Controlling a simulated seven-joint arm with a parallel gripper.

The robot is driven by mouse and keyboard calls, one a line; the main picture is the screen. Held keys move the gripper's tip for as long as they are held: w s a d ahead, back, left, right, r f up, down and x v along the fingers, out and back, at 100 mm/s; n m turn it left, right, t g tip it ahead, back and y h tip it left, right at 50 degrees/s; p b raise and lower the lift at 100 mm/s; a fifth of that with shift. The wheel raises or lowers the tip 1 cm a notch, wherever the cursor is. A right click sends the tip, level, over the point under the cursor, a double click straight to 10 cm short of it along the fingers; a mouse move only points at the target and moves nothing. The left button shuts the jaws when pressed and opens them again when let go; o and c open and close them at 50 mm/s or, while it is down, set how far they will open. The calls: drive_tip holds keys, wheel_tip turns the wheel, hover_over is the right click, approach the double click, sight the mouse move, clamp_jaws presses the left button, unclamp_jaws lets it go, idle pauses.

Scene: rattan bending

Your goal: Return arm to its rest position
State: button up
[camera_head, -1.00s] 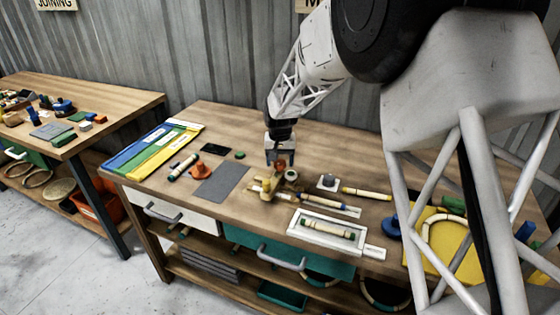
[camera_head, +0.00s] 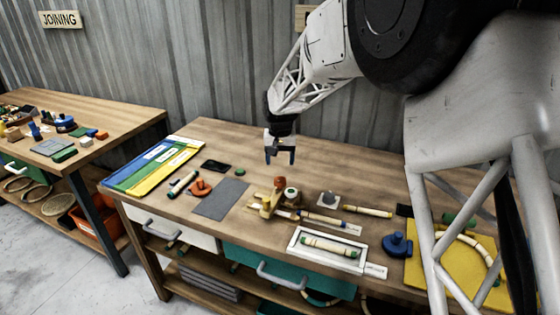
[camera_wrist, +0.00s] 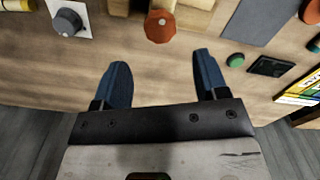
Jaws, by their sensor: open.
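My gripper (camera_head: 280,160) hangs above the back part of the workbench (camera_head: 330,165). Its two fingers are apart with nothing between them. In the wrist view, the blue-grey fingers of my gripper (camera_wrist: 160,72) also show open and empty over bare wood. A wooden clamp (camera_head: 266,203) with an orange-brown knob (camera_head: 280,183) stands on the bench just in front of and below my gripper. The knob also shows in the wrist view (camera_wrist: 160,27), beyond the fingertips and apart from them.
A dial on a white plate (camera_head: 328,199), rattan pieces (camera_head: 367,211) and a white tray (camera_head: 327,248) lie to the right. A grey mat (camera_head: 221,198), an orange object (camera_head: 201,188) and coloured strips (camera_head: 155,165) lie left. A corrugated wall (camera_head: 240,80) stands behind.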

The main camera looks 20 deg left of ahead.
idle(0.3)
drive_tip(key=s+d+r+m, duration=0.1)
drive_tip(key=s+d+r, duration=0.35)
drive_tip(key=d, duration=0.55)
drive_tip(key=s+d+r+t, duration=0.1)
drive_tip(key=s+d+r, duration=0.35)
drive_tip(key=d, duration=0.65)
drive_tip(key=s+d+r+m, duration=0.1)
drive_tip(key=s+d+r, duration=0.35)
drive_tip(key=d, duration=0.55)
drive_tip(key=s+d+f+m, duration=0.1)
drive_tip(key=s+d, duration=0.8)
drive_tip(key=s, duration=0.4)
drive_tip(key=s+d+f+m+t, duration=0.1)
drive_tip(key=s+d, duration=0.9)
drive_tip(key=s, duration=0.3)
drive_tip(key=shift+s+d+f+m+t, duration=0.15)
drive_tip(key=shift+f+m+t, duration=0.15)
drive_tip(key=shift+f, duration=0.1)
